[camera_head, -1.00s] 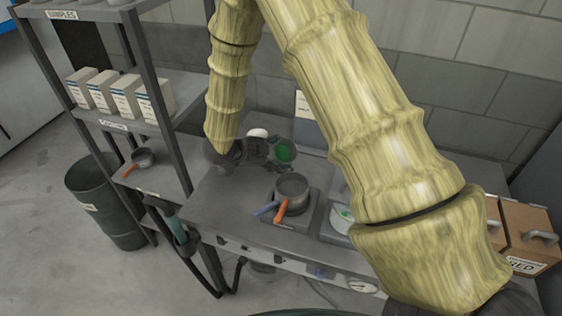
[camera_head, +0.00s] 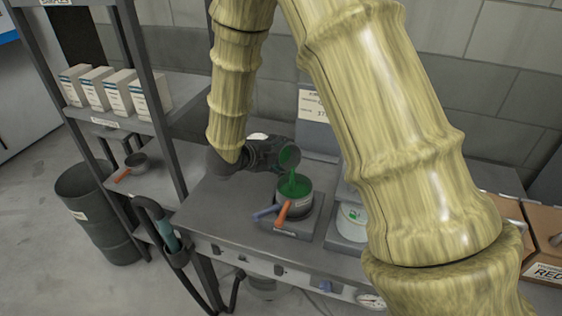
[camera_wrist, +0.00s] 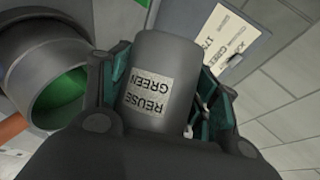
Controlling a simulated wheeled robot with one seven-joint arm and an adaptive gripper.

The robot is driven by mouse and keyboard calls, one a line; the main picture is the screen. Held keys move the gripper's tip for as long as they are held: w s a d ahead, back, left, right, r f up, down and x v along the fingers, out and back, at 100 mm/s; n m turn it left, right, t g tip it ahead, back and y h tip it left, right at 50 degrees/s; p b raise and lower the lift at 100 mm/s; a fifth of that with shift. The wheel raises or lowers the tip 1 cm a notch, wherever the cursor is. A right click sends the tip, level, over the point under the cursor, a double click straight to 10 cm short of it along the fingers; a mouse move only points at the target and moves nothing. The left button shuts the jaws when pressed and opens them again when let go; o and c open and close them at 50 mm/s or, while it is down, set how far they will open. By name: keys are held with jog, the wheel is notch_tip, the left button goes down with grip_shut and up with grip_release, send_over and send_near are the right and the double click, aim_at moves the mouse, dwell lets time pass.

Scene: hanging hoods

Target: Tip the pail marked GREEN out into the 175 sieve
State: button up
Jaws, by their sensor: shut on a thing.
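My gripper (camera_head: 270,153) is shut around a grey pail (camera_wrist: 172,62), with a finger on each side in the wrist view. The pail's label reads REUSE GREEN, upside down in that view. In the head view the pail (camera_head: 289,156) is tilted, its mouth over the grey round sieve (camera_head: 303,206), and a green stream (camera_head: 293,184) falls from it into the sieve. The sieve stands on a dark base and shows green inside, with an orange and a blue handle at its front. The wrist view shows the sieve (camera_wrist: 45,60) at left. I cannot read a size on it.
A card (camera_head: 316,105) on the wall reads 175 in the wrist view (camera_wrist: 215,35). A white tub with a green label (camera_head: 351,216) stands right of the sieve. A box marked RED (camera_head: 545,272) is at far right. A shelf with cartons (camera_head: 120,92) stands left.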

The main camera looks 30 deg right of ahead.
jog(key=shift+s+f+m+t+b, duration=0.25)
jog(key=shift+m+t+b, duration=0.65)
jog(key=shift+b, duration=2.6)
jog(key=shift+b, duration=0.45)
jog(key=shift+s+r+m+t+b, duration=0.15)
jog(key=shift+r+m+t+b, duration=0.25)
jog(key=shift+b, duration=0.6)
jog(key=shift+h+p, duration=0.3)
jog(key=shift+p, duration=0.15)
